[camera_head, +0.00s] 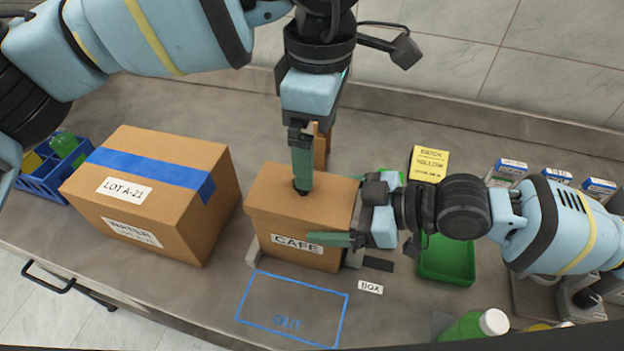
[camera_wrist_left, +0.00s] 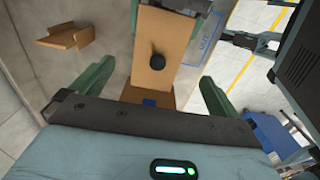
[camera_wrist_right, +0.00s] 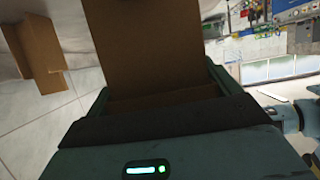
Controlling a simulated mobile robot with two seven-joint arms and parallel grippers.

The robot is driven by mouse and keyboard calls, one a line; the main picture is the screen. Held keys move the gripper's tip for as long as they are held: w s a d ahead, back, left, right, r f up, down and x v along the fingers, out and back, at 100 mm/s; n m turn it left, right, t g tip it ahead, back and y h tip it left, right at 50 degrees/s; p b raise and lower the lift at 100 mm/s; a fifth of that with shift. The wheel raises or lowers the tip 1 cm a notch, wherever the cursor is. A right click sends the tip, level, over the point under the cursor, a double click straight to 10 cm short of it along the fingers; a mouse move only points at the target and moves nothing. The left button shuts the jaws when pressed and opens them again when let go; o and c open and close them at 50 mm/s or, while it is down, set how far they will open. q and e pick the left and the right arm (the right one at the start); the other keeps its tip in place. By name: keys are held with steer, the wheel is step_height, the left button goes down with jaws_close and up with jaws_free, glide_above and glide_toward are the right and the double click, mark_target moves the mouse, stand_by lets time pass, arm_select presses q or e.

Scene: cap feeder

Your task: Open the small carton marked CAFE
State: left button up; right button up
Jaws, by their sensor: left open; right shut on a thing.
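The CAFE carton (camera_head: 275,255) stands upright on the worktop, its labelled front facing the camera. The top looks closed. My left gripper (camera_head: 303,172) points down over the top near the knob; its fingers are spread wide in the left wrist view (camera_wrist_left: 155,88), with nothing held. My right gripper (camera_head: 355,215) is shut on the carton from its right side, one finger along the front face beside the label. Its other finger is hidden in the head view.
A larger taped carton (camera_head: 165,190) marked LOT A-21 stands close left. A bent cardboard piece (camera_head: 322,146) stands behind. A green tray (camera_head: 448,260), bottles and small boxes are on the right. The blue OUT outline (camera_head: 292,310) in front is empty.

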mark_target(316, 195)
arm_select(q)
step_height(316, 195, down, 11)
steer(key=shift+r, duration=0.15)
stand_by(0.7)
steer(key=c, duration=0.9)
steer(key=shift+o, duration=0.2)
steer(key=shift+r, duration=0.2)
